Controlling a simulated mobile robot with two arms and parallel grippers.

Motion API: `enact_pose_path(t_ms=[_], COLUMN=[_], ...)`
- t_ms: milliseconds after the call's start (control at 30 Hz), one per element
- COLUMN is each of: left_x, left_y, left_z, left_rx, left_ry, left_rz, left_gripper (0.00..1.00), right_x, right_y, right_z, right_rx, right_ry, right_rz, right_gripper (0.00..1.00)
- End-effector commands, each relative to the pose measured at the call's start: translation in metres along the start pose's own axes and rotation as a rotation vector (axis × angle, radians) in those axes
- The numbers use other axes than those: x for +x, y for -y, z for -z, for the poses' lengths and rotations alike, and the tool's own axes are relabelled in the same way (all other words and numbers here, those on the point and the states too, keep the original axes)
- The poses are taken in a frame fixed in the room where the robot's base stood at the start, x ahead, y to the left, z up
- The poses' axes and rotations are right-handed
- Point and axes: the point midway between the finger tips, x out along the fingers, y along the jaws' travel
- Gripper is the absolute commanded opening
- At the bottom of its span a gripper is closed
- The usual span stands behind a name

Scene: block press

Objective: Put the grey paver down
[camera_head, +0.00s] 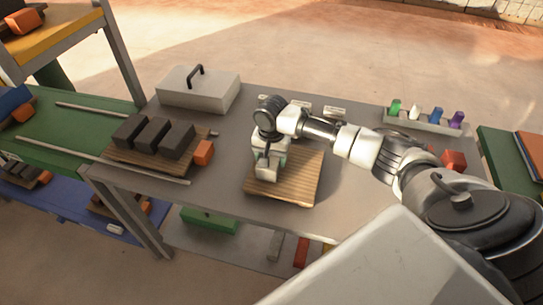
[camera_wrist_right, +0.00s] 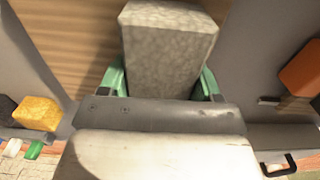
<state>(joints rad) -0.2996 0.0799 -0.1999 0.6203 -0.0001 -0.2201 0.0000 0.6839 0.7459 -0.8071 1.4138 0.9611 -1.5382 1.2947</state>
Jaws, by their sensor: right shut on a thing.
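The grey paver (camera_wrist_right: 168,45) is a speckled grey block, seen in the right wrist view between the green finger pads of my right gripper (camera_wrist_right: 162,82). The right gripper (camera_head: 268,168) is shut on it. In the head view the gripper points down over the left part of a slatted wooden board (camera_head: 303,185) on the grey table. The paver is mostly hidden by the gripper there. I cannot tell whether its underside touches the board. My left gripper is not in view.
A second wooden board with dark blocks (camera_head: 151,136) stands at the left, an orange block (camera_head: 203,152) beside it. A grey lidded box (camera_head: 198,90) is at the back left. A tray of coloured pieces (camera_head: 425,122) and a red block (camera_head: 454,160) are at the right.

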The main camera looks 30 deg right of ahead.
Motion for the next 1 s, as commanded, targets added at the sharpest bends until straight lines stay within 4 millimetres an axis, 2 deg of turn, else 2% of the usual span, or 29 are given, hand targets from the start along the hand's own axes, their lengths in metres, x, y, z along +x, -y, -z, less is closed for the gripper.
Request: enact_pose_path(t_ms=[133, 167, 300, 333, 667, 767, 1000], left_x=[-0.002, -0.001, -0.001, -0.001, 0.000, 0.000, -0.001], left_y=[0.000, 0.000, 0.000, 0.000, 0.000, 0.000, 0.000], left_z=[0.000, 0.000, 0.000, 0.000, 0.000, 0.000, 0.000], left_rx=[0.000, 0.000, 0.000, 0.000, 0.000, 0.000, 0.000], left_ry=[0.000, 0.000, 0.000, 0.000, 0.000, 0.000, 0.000], left_rz=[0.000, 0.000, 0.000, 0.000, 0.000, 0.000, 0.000], left_gripper=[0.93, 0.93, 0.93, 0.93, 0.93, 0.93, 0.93], right_x=[0.000, 0.002, 0.002, 0.002, -0.002, -0.015, -0.066], right_y=[0.001, 0.000, 0.000, 0.000, 0.000, 0.001, 0.001], right_z=[0.001, 0.000, 0.000, 0.000, 0.001, 0.001, 0.001], right_rx=[0.000, 0.000, 0.000, 0.000, 0.000, 0.000, 0.000], right_ry=[-0.001, 0.000, 0.000, 0.000, -0.001, -0.003, -0.003], right_rz=[0.004, 0.001, 0.001, 0.001, 0.001, 0.004, 0.005], right_gripper=[0.10, 0.65, 0.87, 0.89, 0.89, 0.89, 0.89])
